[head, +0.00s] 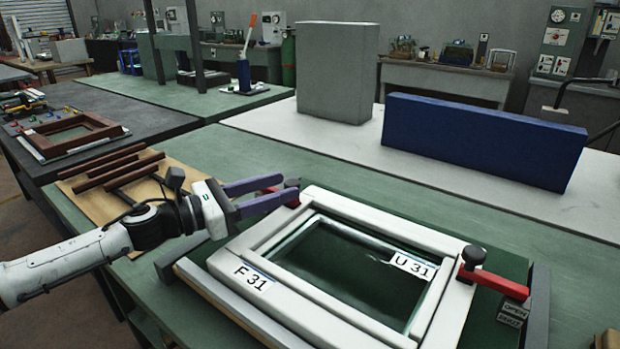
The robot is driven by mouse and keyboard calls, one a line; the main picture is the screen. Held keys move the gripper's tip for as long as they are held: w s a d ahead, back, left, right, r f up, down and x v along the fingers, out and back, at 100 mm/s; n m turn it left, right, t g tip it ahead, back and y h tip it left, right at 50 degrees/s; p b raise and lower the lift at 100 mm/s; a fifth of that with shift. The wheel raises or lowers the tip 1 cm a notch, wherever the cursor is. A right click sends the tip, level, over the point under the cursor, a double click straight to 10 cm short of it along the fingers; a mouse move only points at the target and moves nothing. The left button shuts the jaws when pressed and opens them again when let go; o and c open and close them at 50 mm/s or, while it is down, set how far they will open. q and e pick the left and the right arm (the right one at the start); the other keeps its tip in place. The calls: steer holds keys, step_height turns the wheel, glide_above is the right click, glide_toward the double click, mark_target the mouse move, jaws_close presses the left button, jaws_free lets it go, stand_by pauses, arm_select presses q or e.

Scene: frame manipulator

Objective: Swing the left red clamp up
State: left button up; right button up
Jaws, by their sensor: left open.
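The white frame (330,192) lies on the green table, with labels F 31 and U 31. The left red clamp (292,203) is at the frame's far left corner, with a dark knob (292,183); much of it is hidden by my gripper. My left gripper (288,186) is open, its two purple fingers reaching right to the clamp. Red shows between the fingers and beyond the lower one; I cannot tell whether they touch it. The right red clamp (495,282) lies at the frame's right side, with a black knob (474,255). My right gripper is not in view.
Dark rails (537,305) flank the frame. An OPEN label plate (513,310) is beside the right clamp. Brown bars (120,170) lie on a wooden board at the left. A grey block (337,70) and a blue block (480,140) stand behind on a white surface.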

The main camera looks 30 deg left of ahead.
arm_select(q)
steer(key=p+x, duration=0.2)
steer(key=x, duration=0.4)
steer(key=shift+a+r, duration=0.1)
steer(key=shift+r, duration=0.1)
steer(key=shift+w+d+f, duration=0.1)
steer(key=shift+w+d, duration=0.2)
steer(key=shift+w, duration=0.3)
steer(key=shift+w+d, duration=0.15)
steer(key=shift+w, duration=0.05)
steer(key=shift+f, duration=0.1)
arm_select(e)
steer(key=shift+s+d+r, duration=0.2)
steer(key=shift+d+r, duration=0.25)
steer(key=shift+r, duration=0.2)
arm_select(q)
jaws_close()
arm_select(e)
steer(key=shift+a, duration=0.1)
